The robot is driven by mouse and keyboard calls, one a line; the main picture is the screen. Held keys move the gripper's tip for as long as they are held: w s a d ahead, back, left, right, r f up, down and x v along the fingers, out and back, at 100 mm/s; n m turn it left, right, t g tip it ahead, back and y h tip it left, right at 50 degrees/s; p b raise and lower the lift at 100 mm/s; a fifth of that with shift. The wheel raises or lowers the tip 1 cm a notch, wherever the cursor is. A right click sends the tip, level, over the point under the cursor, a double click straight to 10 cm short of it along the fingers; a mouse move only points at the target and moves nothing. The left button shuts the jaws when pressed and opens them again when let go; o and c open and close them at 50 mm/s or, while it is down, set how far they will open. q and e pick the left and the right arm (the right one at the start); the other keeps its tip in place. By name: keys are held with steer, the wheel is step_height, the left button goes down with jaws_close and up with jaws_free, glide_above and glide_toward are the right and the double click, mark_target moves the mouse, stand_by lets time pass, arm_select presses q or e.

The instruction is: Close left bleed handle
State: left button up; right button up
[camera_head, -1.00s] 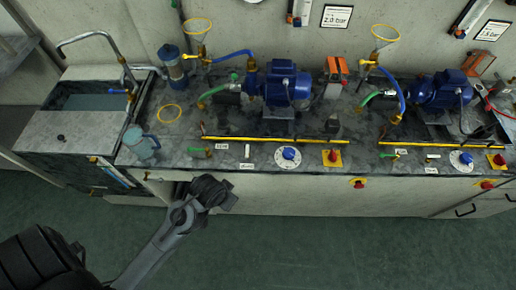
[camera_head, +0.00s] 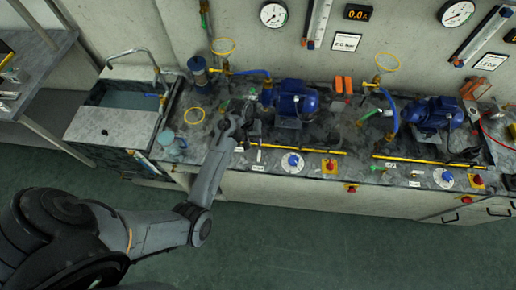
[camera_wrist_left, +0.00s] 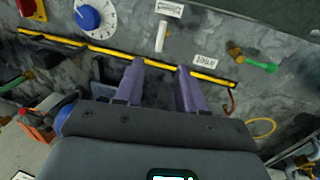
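My left gripper (camera_head: 240,122) is over the bench front by the left pump, in front of the blue motor (camera_head: 292,98). In the left wrist view the gripper (camera_wrist_left: 160,78) has its two purple fingers apart with nothing between them, over a yellow rail (camera_wrist_left: 100,48). A small valve with a green handle and brass body (camera_wrist_left: 258,64) lies to the right of the fingers there, apart from them. A white handle (camera_wrist_left: 160,36) stands above the fingers in that view. No readable label marks which is the bleed handle. My right gripper is out of view.
A blue dial knob (camera_wrist_left: 88,17) and the red stop button (camera_head: 331,164) sit along the bench front. A second pump (camera_head: 437,112) is at the right.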

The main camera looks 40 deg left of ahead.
mark_target(259, 155)
arm_select(q)
steer(key=f, duration=0.3)
steer(key=d+f, duration=0.1)
steer(key=f, duration=0.2)
steer(key=w+f+b, duration=0.1)
steer(key=f, duration=0.3)
steer(key=shift+d, duration=0.3)
steer(key=shift+c, duration=0.3)
jaws_close()
